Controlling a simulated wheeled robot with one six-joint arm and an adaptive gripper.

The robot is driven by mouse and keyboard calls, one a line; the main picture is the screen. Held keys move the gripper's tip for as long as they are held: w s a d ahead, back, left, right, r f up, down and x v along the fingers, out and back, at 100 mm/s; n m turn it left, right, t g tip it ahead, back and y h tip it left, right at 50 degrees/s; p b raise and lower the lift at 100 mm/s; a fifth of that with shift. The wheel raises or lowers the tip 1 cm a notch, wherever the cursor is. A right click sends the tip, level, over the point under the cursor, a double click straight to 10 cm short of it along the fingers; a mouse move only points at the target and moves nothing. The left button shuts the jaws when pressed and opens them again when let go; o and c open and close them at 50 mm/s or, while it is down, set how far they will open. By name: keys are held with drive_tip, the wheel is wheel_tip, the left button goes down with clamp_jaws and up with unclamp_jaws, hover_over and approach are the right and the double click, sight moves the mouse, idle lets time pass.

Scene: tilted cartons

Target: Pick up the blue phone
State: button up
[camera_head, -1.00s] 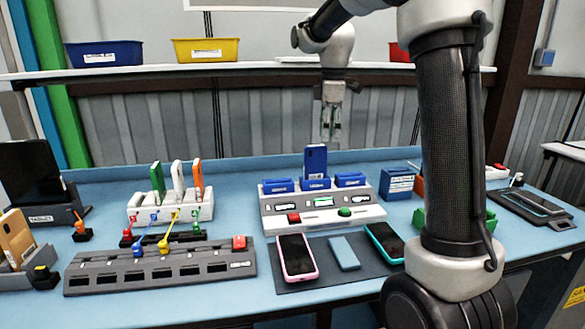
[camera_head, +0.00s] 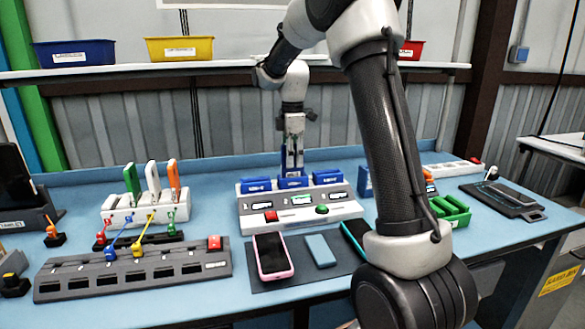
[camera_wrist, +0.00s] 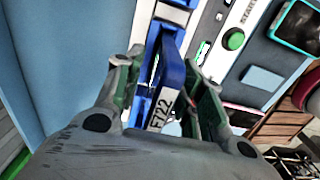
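The blue phone (camera_head: 291,160) stands upright in the middle blue slot of the white and grey charging dock (camera_head: 300,213). My gripper (camera_head: 293,142) points down over it and hides most of it in the head view. In the wrist view the blue phone (camera_wrist: 172,85), with a white label, lies between the two fingers of my gripper (camera_wrist: 163,100). The fingers look apart, with gaps beside the phone, so it does not look gripped.
A pink-edged phone (camera_head: 272,257), a light blue slab (camera_head: 320,251) and a teal-edged phone (camera_head: 356,238) lie on a dark mat in front. A white rack (camera_head: 146,207) holds several upright phones at left. A shelf (camera_head: 220,66) with bins runs behind.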

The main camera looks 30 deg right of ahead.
drive_tip(key=shift+c, duration=0.4)
clamp_jaws()
drive_tip(key=shift+r, duration=0.15)
wheel_tip(320, 180, up, 18)
